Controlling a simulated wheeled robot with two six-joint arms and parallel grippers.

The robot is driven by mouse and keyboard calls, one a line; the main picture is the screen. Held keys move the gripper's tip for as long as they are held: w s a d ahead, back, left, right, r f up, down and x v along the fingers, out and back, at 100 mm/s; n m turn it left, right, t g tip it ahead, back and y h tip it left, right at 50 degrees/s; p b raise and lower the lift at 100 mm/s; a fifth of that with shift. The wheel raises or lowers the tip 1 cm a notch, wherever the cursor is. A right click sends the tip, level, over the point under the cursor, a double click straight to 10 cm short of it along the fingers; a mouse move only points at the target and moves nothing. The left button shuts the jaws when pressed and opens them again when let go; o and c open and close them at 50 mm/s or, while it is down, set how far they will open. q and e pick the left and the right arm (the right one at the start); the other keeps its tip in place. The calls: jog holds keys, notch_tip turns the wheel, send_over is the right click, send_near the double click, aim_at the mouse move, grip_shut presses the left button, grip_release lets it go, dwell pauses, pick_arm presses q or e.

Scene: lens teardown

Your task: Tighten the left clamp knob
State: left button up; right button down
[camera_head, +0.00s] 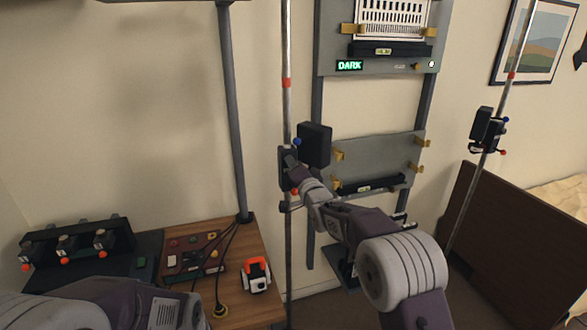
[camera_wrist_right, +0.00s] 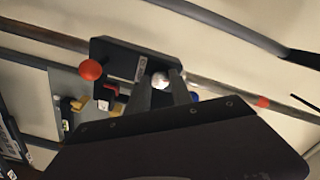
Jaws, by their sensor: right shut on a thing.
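The left clamp (camera_head: 286,168) is a dark block on the left upright pole (camera_head: 287,60). A blue knob (camera_head: 297,141) is above it and a red knob (camera_head: 295,191) below. My right gripper (camera_head: 291,160) reaches the clamp's face. In the wrist view the right gripper's two fingers (camera_wrist_right: 161,82) close around a small pale round knob (camera_wrist_right: 160,79) on the clamp block (camera_wrist_right: 121,62). The red ball knob (camera_wrist_right: 90,70) and the blue knob (camera_wrist_right: 194,97) are outside the fingers. Only a link of my left arm shows at the bottom left; its gripper is out of frame.
A black box (camera_head: 314,145) is beside the clamp. A grey panel (camera_head: 380,155) with brass hooks hangs behind my right arm. A second clamp (camera_head: 485,128) is on the right pole. A wooden bench (camera_head: 258,235) with an orange-white device (camera_head: 256,275) stands at lower left.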

jog(key=shift+m, duration=1.5)
jog(key=shift+f, duration=0.1)
jog(key=c, duration=1.1)
grip_release()
jog(key=shift+d, duration=0.1)
jog(key=b+v, duration=0.2)
jog(key=v, duration=0.7)
